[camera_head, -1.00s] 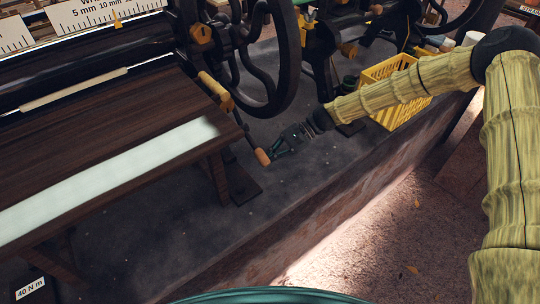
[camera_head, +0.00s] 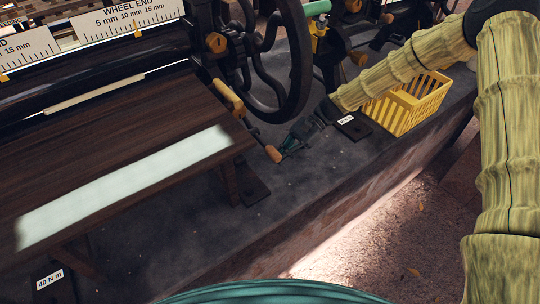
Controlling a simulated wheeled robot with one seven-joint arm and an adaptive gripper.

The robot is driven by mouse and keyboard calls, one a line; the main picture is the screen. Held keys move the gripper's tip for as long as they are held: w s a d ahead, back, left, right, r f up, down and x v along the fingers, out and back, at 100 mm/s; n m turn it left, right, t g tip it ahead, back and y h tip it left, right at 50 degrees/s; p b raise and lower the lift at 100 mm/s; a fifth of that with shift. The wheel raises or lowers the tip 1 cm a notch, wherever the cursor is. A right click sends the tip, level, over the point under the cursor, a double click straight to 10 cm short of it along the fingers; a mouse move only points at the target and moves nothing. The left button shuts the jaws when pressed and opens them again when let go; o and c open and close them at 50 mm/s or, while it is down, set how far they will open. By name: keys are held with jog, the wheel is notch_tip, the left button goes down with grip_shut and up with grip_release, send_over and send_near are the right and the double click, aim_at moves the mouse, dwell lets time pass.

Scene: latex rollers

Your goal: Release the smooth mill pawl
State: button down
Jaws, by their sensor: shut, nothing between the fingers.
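The mill (camera_head: 130,75) with a dark handwheel (camera_head: 297,55) stands at the left and centre, behind a dark wooden table. A lever with an orange-brown wooden knob (camera_head: 273,154) sticks out below the handwheel, over the grey floor slab. I cannot tell for sure whether this lever is the pawl. My gripper (camera_head: 287,147) is shut, its tips close beside the knob on the right. Whether the tips touch the knob is too small to tell. A thicker wooden handle (camera_head: 229,97) sits higher at the table's corner.
The wooden table (camera_head: 110,165) with a pale sheet (camera_head: 125,185) fills the left. A yellow crate (camera_head: 425,105) stands behind my forearm at the right. A second machine with orange knobs (camera_head: 358,58) stands at the back. The slab's raised edge drops to the lower floor at right.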

jog(key=shift+s+d+r, duration=0.1)
jog(key=shift+d+r, duration=0.05)
jog(key=shift+d, duration=0.05)
jog(key=p+v, duration=0.3)
jog(key=v, duration=0.7)
dwell(0.6)
jog(key=shift+a, duration=0.1)
